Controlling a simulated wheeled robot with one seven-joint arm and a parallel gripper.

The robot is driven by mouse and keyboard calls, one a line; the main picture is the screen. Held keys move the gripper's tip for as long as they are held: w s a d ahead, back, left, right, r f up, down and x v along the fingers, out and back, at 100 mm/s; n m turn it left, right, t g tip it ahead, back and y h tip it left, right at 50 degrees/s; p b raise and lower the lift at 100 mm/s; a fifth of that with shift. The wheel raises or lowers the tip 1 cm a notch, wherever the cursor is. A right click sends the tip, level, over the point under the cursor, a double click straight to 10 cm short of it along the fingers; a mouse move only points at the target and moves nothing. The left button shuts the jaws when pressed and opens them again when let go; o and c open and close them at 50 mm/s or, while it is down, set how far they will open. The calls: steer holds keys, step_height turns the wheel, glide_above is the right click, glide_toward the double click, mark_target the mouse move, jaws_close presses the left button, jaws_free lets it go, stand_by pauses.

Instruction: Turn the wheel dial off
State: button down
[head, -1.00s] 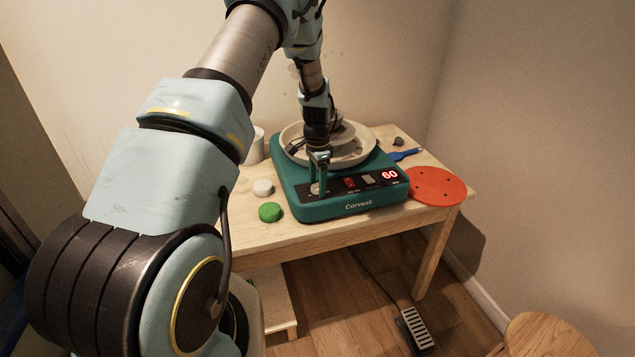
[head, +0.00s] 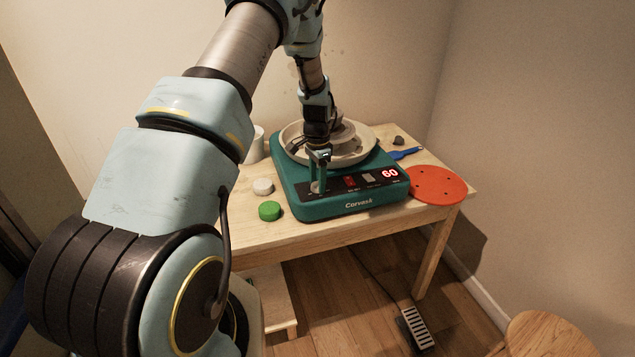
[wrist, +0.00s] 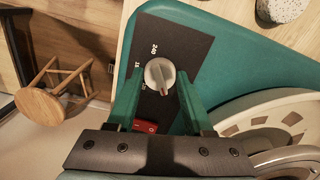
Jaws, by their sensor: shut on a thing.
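The pottery wheel (head: 345,205) is a green box with a pale splash pan (head: 368,152) on top, and its red display reads 60. In the wrist view its dial (wrist: 160,75) is a round grey knob with a raised grip and a reddish mark, on a dark panel (wrist: 178,45) with printed numbers. My gripper (head: 318,188) reaches down to the left of the front panel. In the wrist view my gripper (wrist: 158,92) has its green fingers on both sides of the dial, shut on it. The dial is mostly hidden in the head view.
A red switch (wrist: 145,126) sits beside the dial. A green lump (head: 270,211) and a pale round piece (head: 263,187) lie left of the wheel. An orange disc (head: 437,186) and a blue tool (head: 405,153) lie to its right. A foot pedal (head: 416,328) is on the floor.

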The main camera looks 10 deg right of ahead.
mark_target(317, 182)
steer(key=n+b, duration=0.3)
steer(key=n, duration=0.2)
steer(key=shift+f+n, duration=0.1)
steer(key=shift+n, duration=0.3)
steer(key=n+b, duration=0.1)
steer(key=n, duration=0.4)
stand_by(0.4)
steer(key=shift+c, duration=1.4)
jaws_free()
steer(key=shift+b, duration=0.3)
step_height(317, 182, up, 11)
steer(key=b, duration=0.2)
steer(key=shift+b, duration=0.3)
